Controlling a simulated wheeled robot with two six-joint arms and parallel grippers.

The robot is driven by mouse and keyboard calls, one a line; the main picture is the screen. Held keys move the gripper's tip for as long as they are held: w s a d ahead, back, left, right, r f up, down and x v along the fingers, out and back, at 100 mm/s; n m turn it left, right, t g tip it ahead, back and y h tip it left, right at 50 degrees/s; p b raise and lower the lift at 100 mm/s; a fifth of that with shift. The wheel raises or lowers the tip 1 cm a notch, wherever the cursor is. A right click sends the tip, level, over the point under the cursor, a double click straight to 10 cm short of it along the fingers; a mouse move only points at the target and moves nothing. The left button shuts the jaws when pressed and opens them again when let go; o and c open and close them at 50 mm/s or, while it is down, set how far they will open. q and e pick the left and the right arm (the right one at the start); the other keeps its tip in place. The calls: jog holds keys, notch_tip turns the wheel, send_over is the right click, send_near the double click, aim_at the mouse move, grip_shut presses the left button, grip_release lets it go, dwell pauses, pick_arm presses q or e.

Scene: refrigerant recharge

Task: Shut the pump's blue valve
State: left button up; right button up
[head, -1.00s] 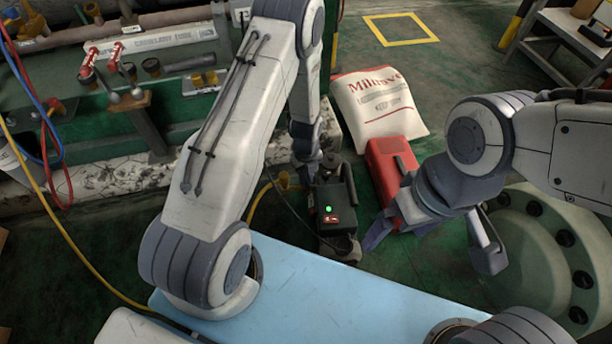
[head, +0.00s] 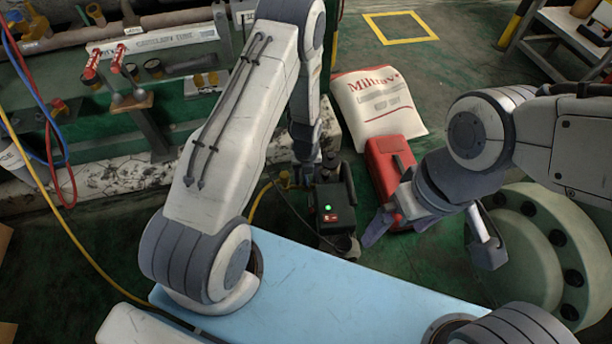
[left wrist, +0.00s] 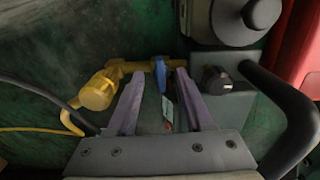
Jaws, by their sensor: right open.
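The pump (head: 332,205) is a dark box with a green light, standing on the floor beyond the blue surface. In the left wrist view, its blue valve (left wrist: 161,74) is a small blue handle on a yellow fitting (left wrist: 98,92) at the pump's side. My left gripper (left wrist: 160,76) is open, with one finger on each side of the blue handle. I cannot tell whether either finger touches it. In the head view, the left gripper (head: 302,172) points down beside the pump and the blue handle is not discernible. My right gripper (head: 432,240) is open and empty, right of the pump.
A red case (head: 385,165) and a white sack (head: 378,103) lie right of the pump. The pump's curved black handle (left wrist: 290,110) is close right of my left gripper. A yellow hose (head: 262,205) runs left of the pump. A pale green flange (head: 525,240) stands at the right.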

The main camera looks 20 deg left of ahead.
aim_at(306, 180)
pick_arm(q)
jog(key=shift+w, duration=0.1)
dwell(0.4)
notch_tip(306, 180, up, 9)
jog(key=p, duration=0.8)
